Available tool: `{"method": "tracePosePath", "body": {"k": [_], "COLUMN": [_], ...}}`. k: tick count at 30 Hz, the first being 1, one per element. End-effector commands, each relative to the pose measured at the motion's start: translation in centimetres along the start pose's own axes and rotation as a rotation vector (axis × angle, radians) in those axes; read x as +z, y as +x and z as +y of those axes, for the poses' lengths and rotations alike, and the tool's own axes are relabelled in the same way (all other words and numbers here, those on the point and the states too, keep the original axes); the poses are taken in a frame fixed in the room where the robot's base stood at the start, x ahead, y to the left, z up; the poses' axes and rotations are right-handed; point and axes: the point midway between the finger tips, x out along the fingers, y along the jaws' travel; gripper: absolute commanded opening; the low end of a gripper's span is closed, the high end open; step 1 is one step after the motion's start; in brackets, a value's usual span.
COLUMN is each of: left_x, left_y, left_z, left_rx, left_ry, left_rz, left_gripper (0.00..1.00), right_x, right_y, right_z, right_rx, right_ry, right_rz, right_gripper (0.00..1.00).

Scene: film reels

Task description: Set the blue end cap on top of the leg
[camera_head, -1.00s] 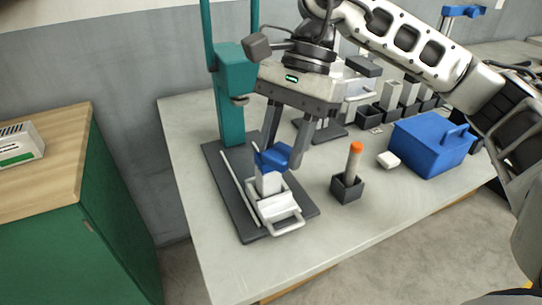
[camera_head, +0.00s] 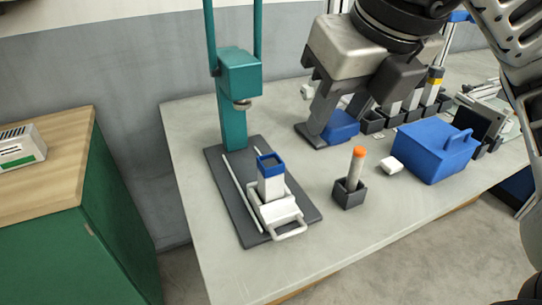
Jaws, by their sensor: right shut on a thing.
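The leg (camera_head: 270,187) is a white square post standing upright in a white holder with a handle (camera_head: 282,215). A blue band rings its top, and the top looks dark and open. My right gripper (camera_head: 337,124) is up and to the right of the leg, clear of it. It is shut on the blue end cap (camera_head: 342,128), a blue block partly hidden by the fingers. My left gripper is not in view.
A teal press (camera_head: 233,110) rises behind the leg from a dark base plate (camera_head: 236,205). A dark block with an orange-topped peg (camera_head: 349,193), a small white piece (camera_head: 391,164) and a blue box (camera_head: 432,153) stand to the right. The table front is clear.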

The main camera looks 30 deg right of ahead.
Motion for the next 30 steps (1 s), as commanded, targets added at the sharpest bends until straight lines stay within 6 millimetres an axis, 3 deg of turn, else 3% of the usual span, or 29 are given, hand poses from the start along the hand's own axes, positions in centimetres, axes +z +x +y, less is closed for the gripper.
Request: {"method": "tracePosePath", "body": {"k": [11,18,26,30], "left_x": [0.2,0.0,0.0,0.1], "left_y": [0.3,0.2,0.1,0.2], "left_z": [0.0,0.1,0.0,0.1], "left_rx": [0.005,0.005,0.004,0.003], "left_ry": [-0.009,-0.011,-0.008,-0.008], "left_rz": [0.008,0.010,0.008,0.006], "left_gripper": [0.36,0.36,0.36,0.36], "right_x": [6.2,7.7,8.3,7.7], "right_y": [7.2,11.9,13.7,15.7], "right_z": [1.4,1.8,2.1,2.0], "right_rx": [0.001,-0.003,0.000,-0.003], "right_ry": [0.005,0.003,0.002,0.002], "right_rz": [0.013,0.007,0.006,0.008], "right_gripper": [0.16,0.16,0.16,0.16]}}
